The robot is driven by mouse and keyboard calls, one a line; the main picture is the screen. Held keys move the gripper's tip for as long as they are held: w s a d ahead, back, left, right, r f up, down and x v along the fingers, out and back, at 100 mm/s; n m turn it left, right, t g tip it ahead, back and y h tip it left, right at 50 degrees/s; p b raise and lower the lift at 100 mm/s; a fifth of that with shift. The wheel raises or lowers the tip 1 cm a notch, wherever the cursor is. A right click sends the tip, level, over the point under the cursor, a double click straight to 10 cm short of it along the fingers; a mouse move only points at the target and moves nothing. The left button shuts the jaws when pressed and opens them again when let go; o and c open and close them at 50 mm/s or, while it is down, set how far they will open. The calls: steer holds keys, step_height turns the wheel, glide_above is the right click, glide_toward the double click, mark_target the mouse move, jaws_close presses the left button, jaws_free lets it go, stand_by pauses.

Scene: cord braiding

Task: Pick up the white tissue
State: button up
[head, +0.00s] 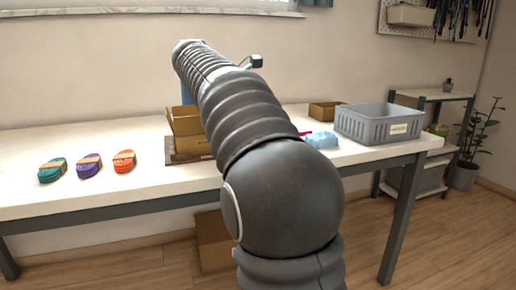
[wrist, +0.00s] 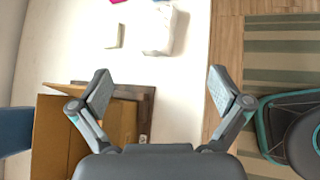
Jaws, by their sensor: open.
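A white, soft-looking pack (wrist: 158,30), which seems to be the white tissue, lies on the white table at the top of the wrist view. A pale bluish-white packet (head: 321,141) lies on the table in front of the grey bin in the head view and may be the same thing. My gripper (wrist: 160,92) is open and empty in the wrist view, with its fingers wide apart. The pack is beyond the fingertips, not between them. My arm hides the gripper and part of the table in the head view.
An open cardboard box (head: 188,127) stands on a dark base; its flaps (wrist: 118,122) are near my left finger. A grey bin (head: 378,126) stands at the right. Teal, purple and orange cord bundles (head: 88,166) lie at the left.

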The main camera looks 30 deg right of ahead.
steer(key=w+d+r+n+g+h, duration=0.2)
steer(key=w+d, duration=0.2)
steer(key=d, duration=0.2)
steer(key=f+b, duration=0.1)
steer(key=f, duration=0.1)
steer(key=f+b, duration=0.1)
steer(key=f, duration=0.2)
steer(key=f+b, duration=0.2)
steer(key=shift+s+a+f, duration=0.1)
steer(key=shift+s+f, duration=0.15)
steer(key=shift+b+x, duration=0.3)
steer(key=shift+x, duration=0.65)
steer(key=shift+b+x, duration=0.55)
steer(key=shift+x, duration=2.35)
steer(key=shift+f, duration=0.1)
steer(key=c, duration=1)
